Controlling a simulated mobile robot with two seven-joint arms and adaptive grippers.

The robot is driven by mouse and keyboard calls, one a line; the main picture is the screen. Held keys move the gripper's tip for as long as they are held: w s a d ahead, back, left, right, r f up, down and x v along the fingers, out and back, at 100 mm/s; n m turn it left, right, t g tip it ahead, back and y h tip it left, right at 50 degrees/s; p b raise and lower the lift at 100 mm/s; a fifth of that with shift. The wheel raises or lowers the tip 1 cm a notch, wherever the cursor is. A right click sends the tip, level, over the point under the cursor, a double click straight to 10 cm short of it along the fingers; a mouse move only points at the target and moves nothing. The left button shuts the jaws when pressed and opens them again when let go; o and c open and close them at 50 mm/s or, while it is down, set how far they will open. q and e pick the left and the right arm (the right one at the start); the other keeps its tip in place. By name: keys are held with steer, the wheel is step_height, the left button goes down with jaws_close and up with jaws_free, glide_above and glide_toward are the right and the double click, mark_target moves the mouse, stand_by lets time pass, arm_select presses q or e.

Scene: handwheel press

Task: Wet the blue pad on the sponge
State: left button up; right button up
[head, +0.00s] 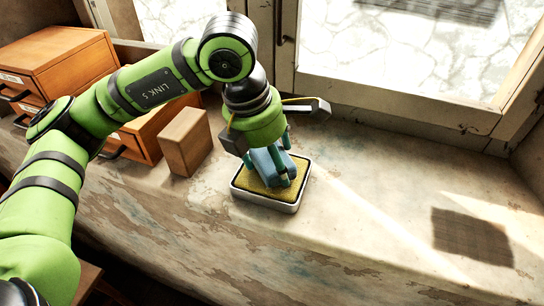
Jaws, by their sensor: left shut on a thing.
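The sponge (258,190) is a yellow, rough-topped block in a shallow silver tray (266,206) on the worn sill. The blue pad (262,162) is a small grey-blue block between the fingers of my left gripper (277,178). My left gripper points down over the sponge and is shut on the blue pad. The pad is right over the sponge, at or very near its surface. The fingers hide part of the pad and its underside, so I cannot tell for sure whether it touches. My right gripper is not in view.
A plain wooden block (186,142) stands left of the tray. Wooden drawer boxes (62,62) are stacked at the back left. A window frame (400,100) bounds the back. The sill (370,210) is clear to the right, with a dark shadow patch.

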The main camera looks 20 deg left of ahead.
arm_select(q)
steer(key=shift+r+p, duration=1.35)
steer(key=shift+r, duration=1.75)
